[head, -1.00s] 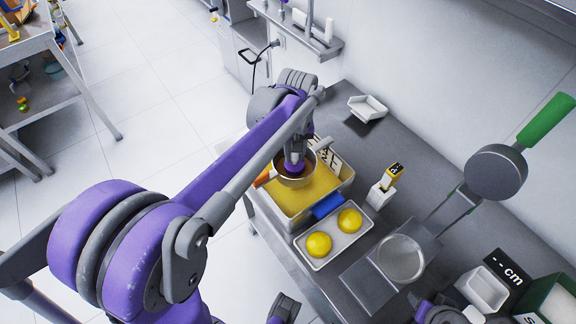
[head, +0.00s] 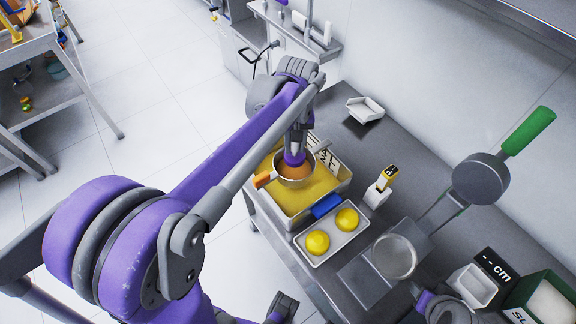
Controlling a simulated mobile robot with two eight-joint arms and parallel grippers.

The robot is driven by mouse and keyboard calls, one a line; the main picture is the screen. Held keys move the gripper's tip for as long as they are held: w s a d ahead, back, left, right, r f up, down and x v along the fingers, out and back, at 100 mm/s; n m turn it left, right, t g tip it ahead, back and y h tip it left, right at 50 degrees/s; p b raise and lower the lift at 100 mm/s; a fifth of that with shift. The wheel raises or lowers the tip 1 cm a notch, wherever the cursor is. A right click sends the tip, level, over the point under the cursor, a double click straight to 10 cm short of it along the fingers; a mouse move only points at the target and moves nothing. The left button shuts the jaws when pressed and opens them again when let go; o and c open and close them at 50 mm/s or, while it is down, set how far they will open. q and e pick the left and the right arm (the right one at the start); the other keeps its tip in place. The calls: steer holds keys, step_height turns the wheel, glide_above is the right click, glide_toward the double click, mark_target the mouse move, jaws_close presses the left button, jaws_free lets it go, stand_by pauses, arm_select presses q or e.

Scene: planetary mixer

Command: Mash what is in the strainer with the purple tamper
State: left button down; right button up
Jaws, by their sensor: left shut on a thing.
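The strainer (head: 309,181) is a round metal bowl with an orange handle (head: 262,180), above a tub of yellow contents (head: 318,196). Orange-brown matter (head: 291,171) shows inside the strainer. The purple tamper (head: 294,158) points down over the strainer; its lower end is at the bowl's mouth, and I cannot tell whether it touches the matter. My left gripper (head: 297,136) is shut on the tamper from above, its fingers partly hidden by my arm. My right gripper (head: 420,292) is at the bottom right, partly seen, below a grey round dish; its jaws are unclear.
A white tray with two yellow balls (head: 317,241) stands in front of the tub, beside a blue block (head: 326,206). The back counter near a small white tray (head: 365,109) is mostly clear.

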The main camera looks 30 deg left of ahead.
arm_select(q)
steer(key=shift+r+p, duration=0.3)
steer(key=shift+r, duration=0.45)
arm_select(e)
steer(key=shift+w+r, duration=0.15)
steer(key=shift+r, duration=0.45)
arm_select(q)
steer(key=shift+r, duration=0.1)
steer(key=shift+r+p, duration=1.3)
steer(key=shift+r, duration=0.7)
arm_select(e)
steer(key=r, duration=0.1)
steer(key=w+r, duration=0.1)
steer(key=r, duration=0.1)
arm_select(q)
steer(key=shift+f, duration=0.1)
arm_select(e)
steer(key=shift+s, duration=0.1)
